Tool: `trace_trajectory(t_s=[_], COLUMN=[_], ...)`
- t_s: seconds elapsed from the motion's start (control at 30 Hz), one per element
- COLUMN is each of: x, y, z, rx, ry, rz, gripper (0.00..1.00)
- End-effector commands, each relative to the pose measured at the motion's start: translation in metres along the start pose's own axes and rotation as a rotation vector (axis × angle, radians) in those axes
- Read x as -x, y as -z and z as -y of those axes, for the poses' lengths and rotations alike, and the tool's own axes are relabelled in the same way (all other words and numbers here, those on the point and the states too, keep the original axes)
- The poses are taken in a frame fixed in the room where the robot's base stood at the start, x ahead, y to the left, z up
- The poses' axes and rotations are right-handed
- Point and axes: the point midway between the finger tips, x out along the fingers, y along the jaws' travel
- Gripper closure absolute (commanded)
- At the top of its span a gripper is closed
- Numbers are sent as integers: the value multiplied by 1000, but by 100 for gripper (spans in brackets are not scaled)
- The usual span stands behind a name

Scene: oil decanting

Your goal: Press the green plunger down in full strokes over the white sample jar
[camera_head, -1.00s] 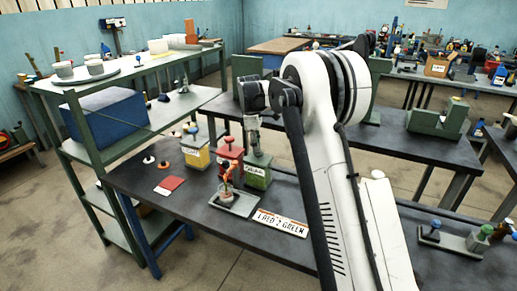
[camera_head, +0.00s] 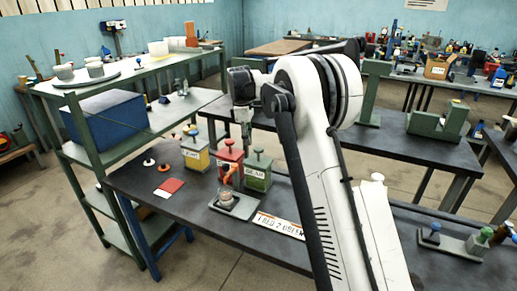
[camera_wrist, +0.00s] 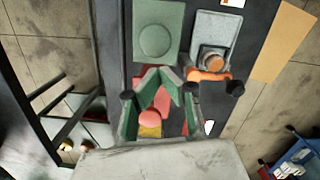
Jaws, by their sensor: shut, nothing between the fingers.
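The green can (camera_head: 256,178), labelled GEAR, stands on the dark bench with its green plunger (camera_head: 258,153) raised. In the wrist view the round green plunger (camera_wrist: 155,40) shows from above. The sample jar (camera_head: 226,197) stands on a grey tray (camera_head: 243,208) in front of the cans, and it also shows in the wrist view (camera_wrist: 212,60). An orange spout (camera_head: 230,177) reaches over or close beside the jar. My gripper (camera_head: 247,149) is shut and empty, pointing down near the red and green cans. In the wrist view its fingertips (camera_wrist: 158,72) are beside the green can.
The red can (camera_head: 228,163) and yellow can (camera_head: 195,158) stand left of the green can. A green shelf (camera_head: 75,150) with a blue box (camera_head: 108,112) stands further left.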

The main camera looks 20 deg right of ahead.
Motion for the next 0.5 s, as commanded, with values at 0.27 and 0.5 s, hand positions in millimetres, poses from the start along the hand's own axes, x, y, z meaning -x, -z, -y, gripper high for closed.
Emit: trace_trajectory(t_s=[0.27, 0.5], x=[56, 85], y=[0, 0], z=[0, 0], rx=[0, 0], ry=[0, 0], rz=[0, -1], gripper=[100, 100])
